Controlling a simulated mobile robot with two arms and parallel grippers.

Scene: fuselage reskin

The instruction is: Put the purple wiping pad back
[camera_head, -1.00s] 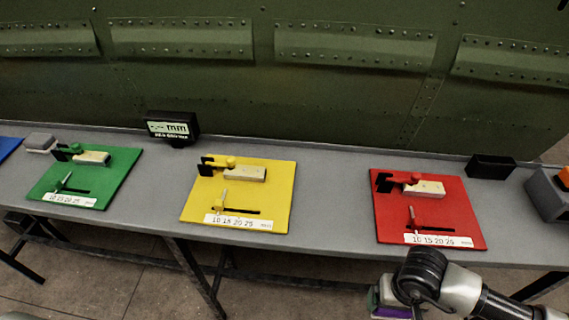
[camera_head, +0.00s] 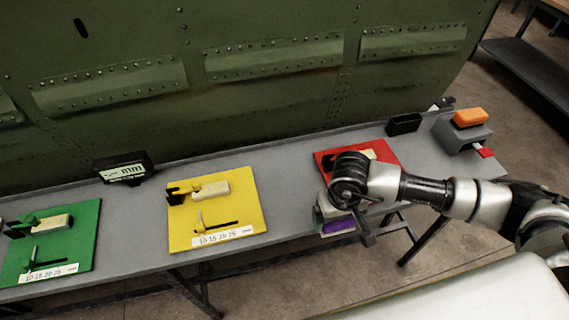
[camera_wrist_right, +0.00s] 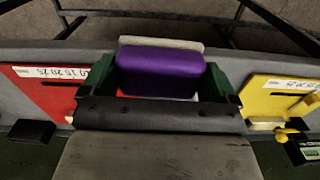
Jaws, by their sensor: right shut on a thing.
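The purple wiping pad (camera_wrist_right: 160,72) is held between the green-sided fingers of my right gripper (camera_wrist_right: 165,85) in the right wrist view. A pale grey layer shows along the pad's far edge. In the head view, the pad's purple side (camera_head: 338,226) shows below my right gripper (camera_head: 330,212), in front of the red board (camera_head: 388,150) near the bench's front edge. My right arm and wrist hide much of the red board. My left gripper is in neither current view.
The grey bench (camera_head: 290,165) carries a yellow board (camera_head: 240,220), a green board (camera_head: 80,245) and a black display (camera_head: 124,172). A black open box (camera_head: 404,124) and a grey block (camera_head: 462,132) with an orange piece (camera_head: 470,117) stand at right. The green fuselage wall (camera_head: 270,100) rises behind.

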